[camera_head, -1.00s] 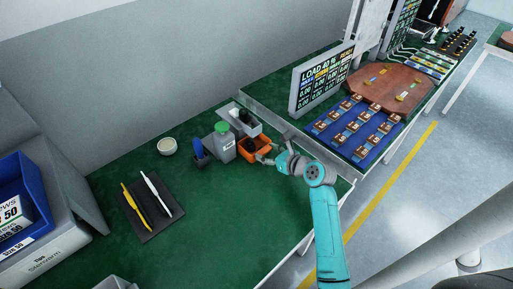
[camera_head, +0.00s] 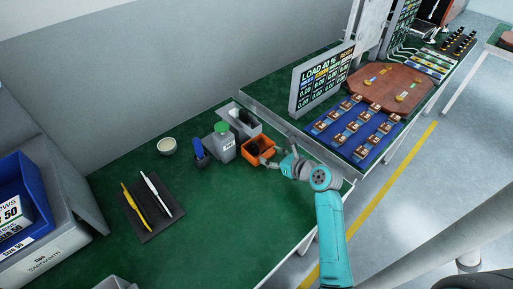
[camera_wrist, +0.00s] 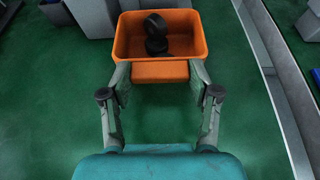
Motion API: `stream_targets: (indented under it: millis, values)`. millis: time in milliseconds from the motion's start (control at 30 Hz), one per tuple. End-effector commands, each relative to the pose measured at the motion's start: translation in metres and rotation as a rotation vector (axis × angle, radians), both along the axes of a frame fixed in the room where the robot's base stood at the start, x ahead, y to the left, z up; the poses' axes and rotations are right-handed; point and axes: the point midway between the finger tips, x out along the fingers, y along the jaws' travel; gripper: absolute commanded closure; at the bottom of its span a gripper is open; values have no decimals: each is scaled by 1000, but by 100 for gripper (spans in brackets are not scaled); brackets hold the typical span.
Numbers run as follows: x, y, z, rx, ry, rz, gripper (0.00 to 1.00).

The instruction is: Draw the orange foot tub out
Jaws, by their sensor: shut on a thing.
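The orange foot tub (camera_head: 259,161) stands on the green table, a little to the right of the grey box with the green top. In the wrist view the tub (camera_wrist: 194,36) lies straight ahead, with several black round feet (camera_wrist: 156,32) inside it. My gripper (camera_head: 272,163) reaches it from the right. In the wrist view my gripper (camera_wrist: 160,76) has its two fingers on either side of the tub's near orange lip and is shut on it.
The grey box with the green top (camera_head: 223,143) and a grey bin (camera_head: 246,122) stand close to the tub. A blue item in a small dark holder (camera_head: 200,153) and a pale bowl (camera_head: 167,146) are farther left.

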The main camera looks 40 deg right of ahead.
Motion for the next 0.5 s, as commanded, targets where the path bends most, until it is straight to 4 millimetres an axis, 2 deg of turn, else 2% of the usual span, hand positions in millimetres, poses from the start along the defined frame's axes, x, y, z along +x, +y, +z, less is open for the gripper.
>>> stream_targets:
  millis: [333,367,467,500]
  values:
    - [0,0,0,0,1,0,87]
    - [0,0,0,0,1,0,34]
    - [0,0,0,0,1,0,9]
    - [0,0,0,0,1,0,9]
